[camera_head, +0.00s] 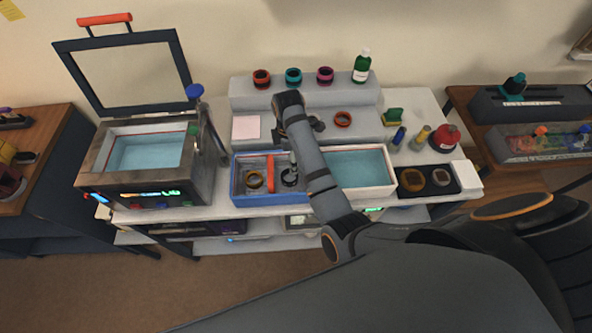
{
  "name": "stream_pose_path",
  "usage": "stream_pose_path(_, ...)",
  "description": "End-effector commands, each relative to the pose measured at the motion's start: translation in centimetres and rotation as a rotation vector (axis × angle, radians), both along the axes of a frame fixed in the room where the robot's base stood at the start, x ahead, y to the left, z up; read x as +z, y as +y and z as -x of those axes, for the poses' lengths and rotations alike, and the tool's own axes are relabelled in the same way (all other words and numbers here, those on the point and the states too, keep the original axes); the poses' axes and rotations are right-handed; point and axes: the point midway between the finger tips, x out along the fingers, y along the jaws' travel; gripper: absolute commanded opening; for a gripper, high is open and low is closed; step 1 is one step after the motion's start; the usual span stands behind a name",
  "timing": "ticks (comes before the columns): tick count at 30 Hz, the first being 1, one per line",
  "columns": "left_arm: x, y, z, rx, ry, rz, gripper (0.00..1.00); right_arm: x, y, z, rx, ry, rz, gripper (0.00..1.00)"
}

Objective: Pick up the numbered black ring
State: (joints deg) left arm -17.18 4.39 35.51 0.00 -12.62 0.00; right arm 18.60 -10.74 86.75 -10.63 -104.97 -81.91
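A dark ring-like part (290,178) lies in the blue-rimmed tray (262,200), right of a red-orange divider. Another dark round part (316,124) sits on the grey step, partly hidden behind my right arm. No number is readable on either, so I cannot tell which is the numbered black ring. My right arm comes in from the lower right and reaches across the tray. My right gripper (292,164) appears to point down right above the dark part in the tray; its fingers are too small and covered to read. My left gripper is not in view.
A white-rimmed bath (362,168) adjoins on the right. Several coloured rings and a green bottle (361,66) stand on the step. An open-lidded machine (148,155) stands left.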

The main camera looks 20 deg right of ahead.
Motion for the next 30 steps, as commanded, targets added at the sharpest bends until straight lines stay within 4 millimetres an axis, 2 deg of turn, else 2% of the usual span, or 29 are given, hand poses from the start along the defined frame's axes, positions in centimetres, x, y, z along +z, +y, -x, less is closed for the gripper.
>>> stream_pose_path(5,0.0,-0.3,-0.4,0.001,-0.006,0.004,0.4,0.1,0.5,-0.4,0.052,0.011,-0.001,0.84)
stream_pose_path(12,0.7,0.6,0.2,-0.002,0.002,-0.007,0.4,-3.6,0.5,-0.3,0.05,0.012,0.0,0.84)
stream_pose_path(16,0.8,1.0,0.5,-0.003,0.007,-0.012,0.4,-4.9,0.4,-0.3,0.048,0.01,-0.001,0.84)
stream_pose_path(22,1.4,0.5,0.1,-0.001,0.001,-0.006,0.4,-5.8,0.4,-0.1,0.047,0.012,0.0,0.84)
stream_pose_path(26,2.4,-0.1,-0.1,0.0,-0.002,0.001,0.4,-8.0,0.4,0.5,0.047,0.014,0.0,0.84)
stream_pose_path(30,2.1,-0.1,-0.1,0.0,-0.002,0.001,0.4,-9.9,0.4,0.3,0.047,0.009,-0.001,0.84)
